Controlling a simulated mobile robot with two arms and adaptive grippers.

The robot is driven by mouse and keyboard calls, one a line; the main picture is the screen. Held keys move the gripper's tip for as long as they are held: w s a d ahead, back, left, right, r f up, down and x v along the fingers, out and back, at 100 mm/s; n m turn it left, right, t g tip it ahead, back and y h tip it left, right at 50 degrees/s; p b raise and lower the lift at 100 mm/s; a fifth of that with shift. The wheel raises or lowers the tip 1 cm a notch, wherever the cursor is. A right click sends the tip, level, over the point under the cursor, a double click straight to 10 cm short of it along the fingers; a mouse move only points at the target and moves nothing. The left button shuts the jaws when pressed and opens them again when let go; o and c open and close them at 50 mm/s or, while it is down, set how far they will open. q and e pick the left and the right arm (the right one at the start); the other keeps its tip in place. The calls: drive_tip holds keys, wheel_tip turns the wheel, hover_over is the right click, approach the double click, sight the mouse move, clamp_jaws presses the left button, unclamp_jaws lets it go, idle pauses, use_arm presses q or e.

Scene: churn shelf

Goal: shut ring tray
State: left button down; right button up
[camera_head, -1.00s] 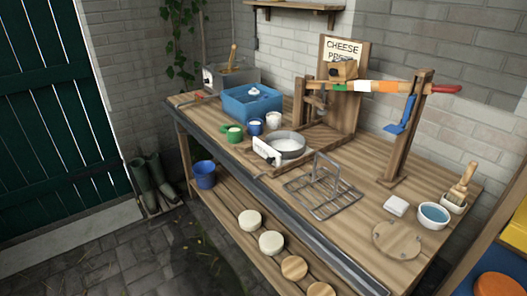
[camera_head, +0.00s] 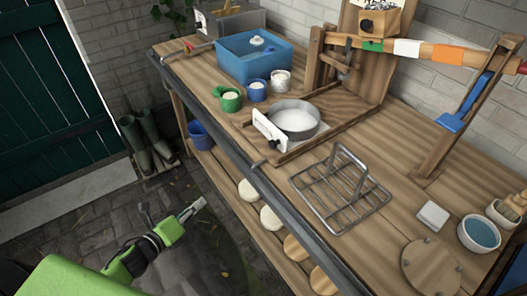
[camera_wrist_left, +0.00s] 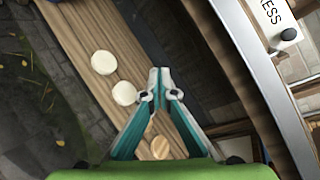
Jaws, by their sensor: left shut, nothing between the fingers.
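The ring tray (camera_head: 322,135) is on the bench, forward of the cheese press's wooden frame (camera_head: 316,60). It carries a round metal ring (camera_head: 318,121) with white contents. Its upright white front plate (camera_head: 268,130) faces the bench's front edge. In the left wrist view, the lettered plate (camera_wrist_left: 270,15) and its black knob (camera_wrist_left: 289,34) show at the top right. My left gripper (camera_head: 199,204) is shut and empty, in front of the bench and apart from the plate. In the wrist view its tips (camera_wrist_left: 160,72) meet over the lower shelf. My right gripper is out of view.
A dark rail (camera_head: 235,160) runs along the bench front, between my left gripper and the tray. A wire rack (camera_head: 340,190) stands right of the tray; green (camera_head: 231,101) and blue cups (camera_head: 257,92) stand left. Pale discs (camera_head: 271,217) lie on the lower shelf.

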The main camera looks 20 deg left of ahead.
use_arm(q)
drive_tip(key=w+d+r+m+t+h, duration=0.1)
drive_tip(key=d+r+m+h, duration=0.15)
drive_tip(key=r+m, duration=0.45)
drive_tip(key=m+h, duration=0.4)
drive_tip(key=m, duration=0.4)
approach(280, 142)
drive_tip(key=w+p, duration=0.1)
drive_tip(key=w+d+p, duration=0.1)
drive_tip(key=w+p, duration=0.1)
drive_tip(key=shift+w+r+n+p, duration=0.1)
drive_tip(key=shift+r+n+p, duration=0.05)
drive_tip(key=shift+n+p, duration=0.15)
drive_tip(key=shift+w+d+g, duration=0.35)
drive_tip(key=shift+w+g, duration=0.05)
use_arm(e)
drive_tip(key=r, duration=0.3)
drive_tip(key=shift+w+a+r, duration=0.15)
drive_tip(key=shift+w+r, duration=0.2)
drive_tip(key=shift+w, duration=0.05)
use_arm(q)
drive_tip(key=b+x, duration=0.2)
drive_tip(key=x, duration=0.5)
drive_tip(key=shift+w+d, duration=0.2)
drive_tip(key=shift+d, duration=0.2)
drive_tip(key=shift+w+d, duration=0.25)
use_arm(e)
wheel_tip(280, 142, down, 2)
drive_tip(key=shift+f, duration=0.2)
